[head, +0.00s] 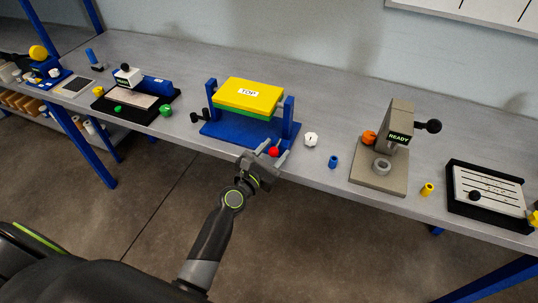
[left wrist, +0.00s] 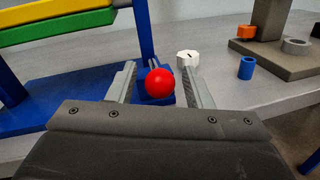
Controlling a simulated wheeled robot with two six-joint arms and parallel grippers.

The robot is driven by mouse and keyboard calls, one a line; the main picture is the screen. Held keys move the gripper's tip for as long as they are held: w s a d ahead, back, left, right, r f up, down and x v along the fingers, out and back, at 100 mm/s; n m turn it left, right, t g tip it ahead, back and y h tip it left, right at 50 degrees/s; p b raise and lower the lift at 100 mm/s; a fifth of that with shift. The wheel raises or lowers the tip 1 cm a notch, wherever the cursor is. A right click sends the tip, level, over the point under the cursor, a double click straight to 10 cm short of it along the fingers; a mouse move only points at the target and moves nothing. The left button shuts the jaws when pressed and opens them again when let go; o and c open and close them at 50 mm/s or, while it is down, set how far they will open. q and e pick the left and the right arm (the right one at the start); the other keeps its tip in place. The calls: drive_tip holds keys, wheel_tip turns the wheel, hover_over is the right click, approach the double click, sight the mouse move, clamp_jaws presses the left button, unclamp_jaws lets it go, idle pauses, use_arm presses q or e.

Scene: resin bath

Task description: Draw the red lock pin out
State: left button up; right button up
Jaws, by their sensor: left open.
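The red lock pin (head: 274,151) shows as a round red ball head at the front right of the blue stand (head: 225,134). The stand carries a yellow and green block (head: 247,94) labelled TOP between two blue posts. My left gripper (head: 270,155) is open, with its fingers on either side of the red ball. In the left wrist view the red ball (left wrist: 160,82) sits between the two grey fingers (left wrist: 160,85), with a gap on each side. The pin's shaft is hidden behind the ball. My right gripper is not in view.
A white knob (head: 311,139) and a blue cylinder (head: 333,162) stand right of the blue stand. Further right is a grey press (head: 378,178) marked READY. A black-based device (head: 136,104) stands to the left. The bench's front edge is close to my left gripper.

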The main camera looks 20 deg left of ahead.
use_arm(q)
drive_tip(key=b+v, duration=0.3)
drive_tip(key=v, duration=1.4)
drive_tip(key=shift+s, duration=0.2)
drive_tip(key=shift+a, duration=0.1)
drive_tip(key=s+a+f+m+g+y, duration=0.1)
drive_tip(key=s+f+m+g, duration=0.3)
drive_tip(key=f, duration=0.7)
drive_tip(key=s+a+f+m+g+y, duration=0.1)
drive_tip(key=a+f+m+g, duration=0.1)
drive_tip(key=f+m, duration=0.65)
drive_tip(key=s+a+f+m+g+y, duration=0.1)
drive_tip(key=s+f+m+g, duration=0.15)
drive_tip(key=f, duration=1.15)
drive_tip(key=s+a+f+m+g, duration=0.1)
drive_tip(key=s+f+m+g, duration=0.1)
drive_tip(key=s+f+m, duration=0.3)
drive_tip(key=s+a+f+m+g+y, duration=0.1)
drive_tip(key=s+f+m, duration=0.4)
drive_tip(key=s, duration=0.6)
drive_tip(key=s+a+f+m+g+y, duration=0.1)
drive_tip(key=s+a+f+m+g, duration=0.2)
drive_tip(key=s, duration=0.6)
wheel_tip(320, 180, down, 4)
drive_tip(key=m+g, duration=0.2)
drive_tip(key=shift+m, duration=0.4)
drive_tip(key=shift+r, duration=0.15)
